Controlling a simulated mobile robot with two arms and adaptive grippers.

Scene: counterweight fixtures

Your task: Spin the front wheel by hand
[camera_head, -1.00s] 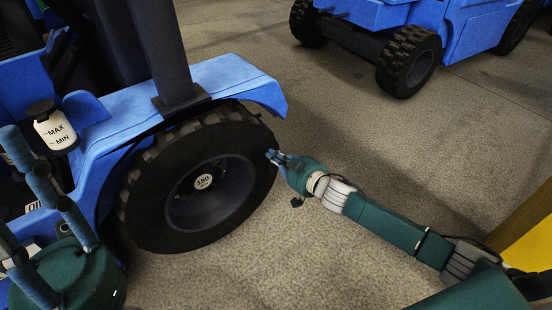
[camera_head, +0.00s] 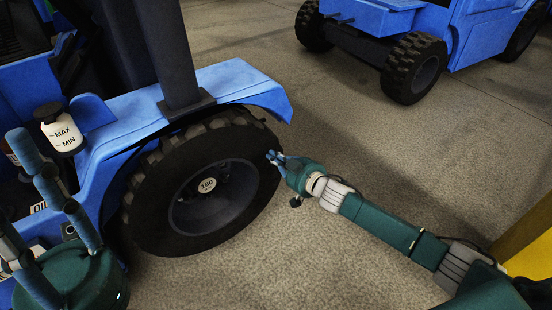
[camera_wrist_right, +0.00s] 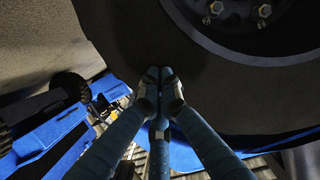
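The front wheel (camera_head: 150,215) of the near blue vehicle has a black treaded tyre and a grey hub with a round "180" label (camera_head: 207,185). My right gripper (camera_head: 273,157) is at the tyre's right edge in the head view. In the right wrist view its blue fingers converge with their tips together (camera_wrist_right: 158,74) against the dark tyre sidewall (camera_wrist_right: 140,35). They look shut with nothing between them; contact with the tyre cannot be told for certain. My left gripper (camera_head: 25,200) is at the lower left with its fingers spread, partly cut off by the frame.
A blue fender (camera_head: 235,80) arches over the wheel. A white reservoir marked MAX and MIN (camera_head: 63,133) sits near my left gripper. Another blue vehicle (camera_head: 480,35) stands at the back right. Concrete floor (camera_head: 350,110) between is clear. A yellow object (camera_head: 535,255) is at the right edge.

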